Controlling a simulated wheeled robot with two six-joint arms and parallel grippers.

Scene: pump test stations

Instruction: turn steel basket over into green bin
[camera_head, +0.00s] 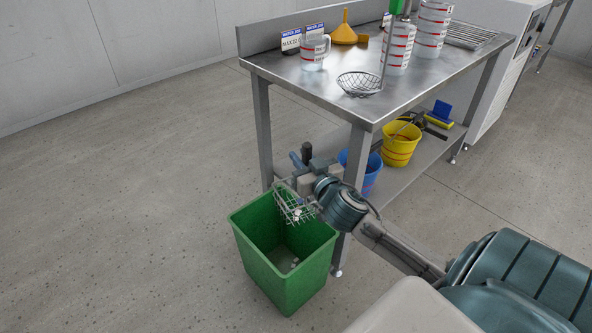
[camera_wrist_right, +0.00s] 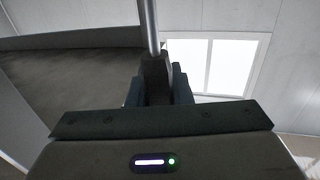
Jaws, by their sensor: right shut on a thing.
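The steel basket (camera_head: 291,207), a wire mesh one, hangs tilted over the open mouth of the green bin (camera_head: 283,284). Some small pale pieces show at the basket. More small pale pieces show inside the bin, on its floor. My right gripper (camera_head: 298,182) is just above the basket, beside the table leg, and is shut on it. In the right wrist view, a steel rod (camera_wrist_right: 149,25) runs up from between the shut fingers; the basket's mesh is not seen there. My left gripper is not in view.
A steel table (camera_head: 330,88) stands behind the bin, its near leg close to my right gripper. It carries a second wire basket (camera_head: 360,84), measuring jugs (camera_head: 315,52) and a yellow funnel (camera_head: 344,30). A blue bucket (camera_head: 368,178) and yellow bucket (camera_head: 401,150) stand below. Floor left is clear.

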